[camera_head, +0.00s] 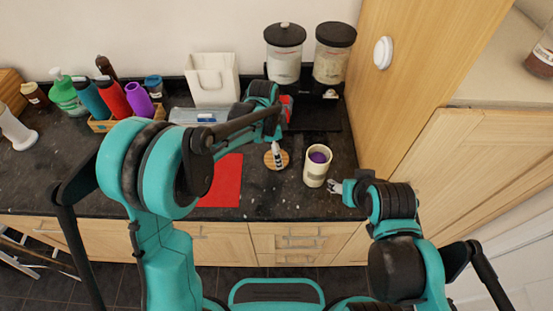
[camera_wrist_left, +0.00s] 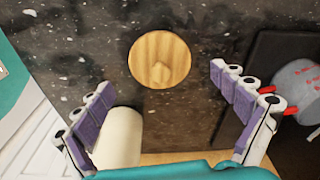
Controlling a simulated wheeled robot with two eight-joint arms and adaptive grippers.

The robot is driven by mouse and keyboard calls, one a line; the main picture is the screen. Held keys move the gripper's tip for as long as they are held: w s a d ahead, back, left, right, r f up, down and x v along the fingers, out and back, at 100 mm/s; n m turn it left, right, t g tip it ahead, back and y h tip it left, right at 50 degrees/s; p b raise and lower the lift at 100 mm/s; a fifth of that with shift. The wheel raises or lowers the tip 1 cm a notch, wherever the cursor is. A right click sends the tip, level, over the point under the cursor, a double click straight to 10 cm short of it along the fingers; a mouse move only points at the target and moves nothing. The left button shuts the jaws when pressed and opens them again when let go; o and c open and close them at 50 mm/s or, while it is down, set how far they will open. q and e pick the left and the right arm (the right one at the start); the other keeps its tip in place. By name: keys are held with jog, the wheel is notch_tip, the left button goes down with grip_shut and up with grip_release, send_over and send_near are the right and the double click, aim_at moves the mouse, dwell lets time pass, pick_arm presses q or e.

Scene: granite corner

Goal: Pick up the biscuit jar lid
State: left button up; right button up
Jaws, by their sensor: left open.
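The cream jar (camera_head: 315,175) stands open to the right of the lid, with something purple inside. My right gripper (camera_head: 335,187) is beside the jar's right side; its finger opening is unclear.
Two dark-lidded canisters (camera_head: 285,66) stand at the back on a dark stand. A red mat (camera_head: 221,182) lies left of the lid. Several bottles (camera_head: 113,98) stand in a wooden box at the left. A tall wooden cabinet (camera_head: 400,70) closes off the right side.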

pick_arm(q)
jog(key=shift+w+d+f, duration=0.1)
jog(key=shift+d+f, duration=0.1)
jog(key=shift+f, duration=1)
jog(key=c, duration=1.3)
jog(key=shift+s+r, duration=0.1)
jog(key=shift+s, duration=0.1)
jog(key=shift+c, duration=0.3)
